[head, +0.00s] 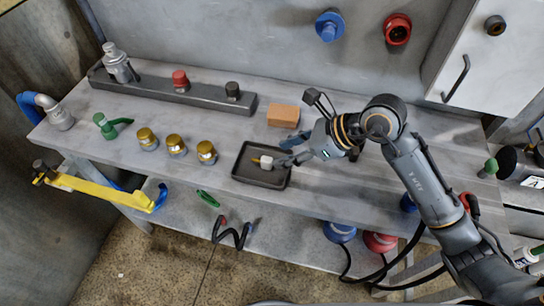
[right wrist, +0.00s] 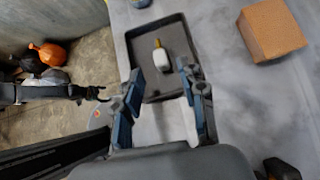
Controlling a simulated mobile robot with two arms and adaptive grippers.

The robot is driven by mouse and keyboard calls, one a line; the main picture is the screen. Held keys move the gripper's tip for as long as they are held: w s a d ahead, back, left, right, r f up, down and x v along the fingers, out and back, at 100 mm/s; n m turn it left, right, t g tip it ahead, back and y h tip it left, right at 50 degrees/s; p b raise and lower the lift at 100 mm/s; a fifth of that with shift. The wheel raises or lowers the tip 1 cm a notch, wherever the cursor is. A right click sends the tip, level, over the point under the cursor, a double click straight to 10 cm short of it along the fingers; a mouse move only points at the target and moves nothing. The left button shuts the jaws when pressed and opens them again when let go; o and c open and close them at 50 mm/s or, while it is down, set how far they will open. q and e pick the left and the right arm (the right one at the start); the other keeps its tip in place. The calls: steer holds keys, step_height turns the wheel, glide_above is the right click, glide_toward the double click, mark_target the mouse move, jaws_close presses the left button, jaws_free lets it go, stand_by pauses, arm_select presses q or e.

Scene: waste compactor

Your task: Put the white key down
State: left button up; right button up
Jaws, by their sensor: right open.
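The white key (head: 266,161), a small white block with a yellowish tip, lies in a dark shallow tray (head: 260,180) on the grey workbench. In the right wrist view the key (right wrist: 162,58) rests on the tray floor, apart from the tray's walls (right wrist: 120,55). My right gripper (head: 284,152) is at the tray's right side, beside the key. Its two fingers (right wrist: 160,76) are spread wide, with nothing between them, and the key shows just beyond the tips. My left gripper is not in view.
An orange-brown block (head: 283,115) sits behind the tray. Several brass-topped knobs (head: 176,146) stand to the left, with a green handle (head: 110,126). A dark rail (head: 200,95) carries a red and a black knob. The bench right of the tray is partly under my arm.

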steer(key=v, duration=0.5)
steer(key=shift+d+r, duration=0.15)
stand_by(0.3)
